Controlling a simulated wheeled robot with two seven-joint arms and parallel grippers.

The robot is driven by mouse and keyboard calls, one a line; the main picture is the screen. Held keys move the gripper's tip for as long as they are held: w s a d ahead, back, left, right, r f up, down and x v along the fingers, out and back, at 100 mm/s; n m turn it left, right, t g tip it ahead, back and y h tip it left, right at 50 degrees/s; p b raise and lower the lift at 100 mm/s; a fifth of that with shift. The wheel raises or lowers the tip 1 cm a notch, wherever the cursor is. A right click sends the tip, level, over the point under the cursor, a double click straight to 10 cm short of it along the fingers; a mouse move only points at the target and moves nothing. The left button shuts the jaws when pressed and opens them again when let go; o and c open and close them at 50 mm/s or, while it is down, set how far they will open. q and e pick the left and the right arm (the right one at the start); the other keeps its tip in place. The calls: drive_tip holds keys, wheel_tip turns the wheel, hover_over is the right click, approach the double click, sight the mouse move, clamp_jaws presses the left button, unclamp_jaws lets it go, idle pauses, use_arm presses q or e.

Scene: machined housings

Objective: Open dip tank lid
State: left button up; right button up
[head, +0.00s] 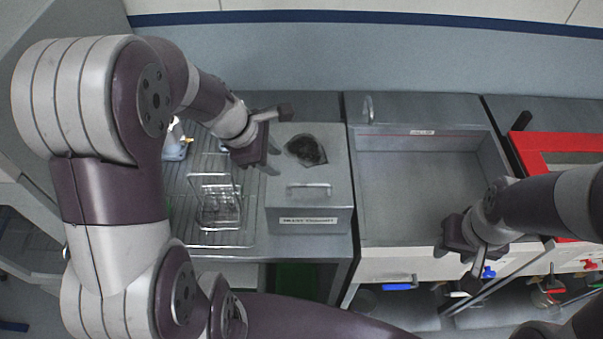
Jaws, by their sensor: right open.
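The dip tank (308,221) is a grey metal box with a label on its front, left of the sink. Its lid (335,165) lies flat and closed on top, with a bar handle (309,187) near the front edge. A dark, ragged-edged patch or object (306,150) shows on the lid's rear part; I cannot tell which it is. My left gripper (272,162) is at the lid's left edge, behind and left of the handle; its jaw opening is unclear. My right gripper (466,264) is open and empty at the front right of the sink, away from the tank.
A wire rack (217,200) stands on a ribbed drainboard (245,232) left of the tank. A sink basin (415,190) with a small tap (368,108) lies right of it. A red frame (560,142) is at far right. A blue-handled drawer (397,286) is below.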

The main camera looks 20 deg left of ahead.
sight(301, 184)
use_arm(q)
drive_tip(key=x, duration=1.2)
drive_tip(key=shift+w+d+f+b, duration=0.15)
drive_tip(key=shift+d+f+b, duration=0.05)
drive_tip(key=shift+d+b, duration=0.1)
drive_tip(key=shift+d+f, duration=0.1)
drive_tip(key=shift+c, duration=1.2)
clamp_jaws()
